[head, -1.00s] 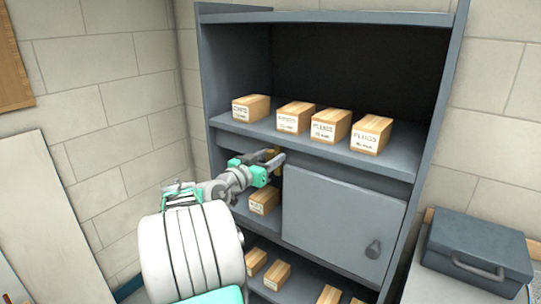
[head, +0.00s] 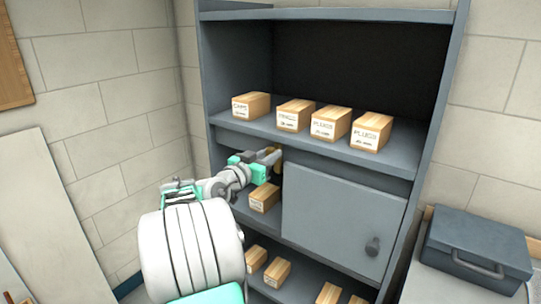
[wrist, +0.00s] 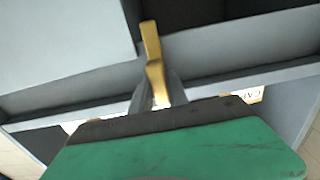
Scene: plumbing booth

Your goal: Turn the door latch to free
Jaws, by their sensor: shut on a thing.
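The brass door latch (head: 278,154) is at the top left corner of the grey cabinet door (head: 340,215), on the frame under the upper shelf. My gripper (head: 271,157) reaches it from the left and is shut on it, hiding most of it in the head view. In the wrist view the latch (wrist: 151,45) is a bent brass bar; its near end lies at the grey fingertips (wrist: 159,94). A green and black part of my gripper covers the bottom of that view. The door (wrist: 65,40) looks closed. I cannot tell the latch's exact angle.
Several labelled boxes stand on the upper shelf (head: 225,122); one box (head: 264,197) sits in the open bay left of the door. More boxes are on the lower shelf. A blue-grey case (head: 475,250) stands at right.

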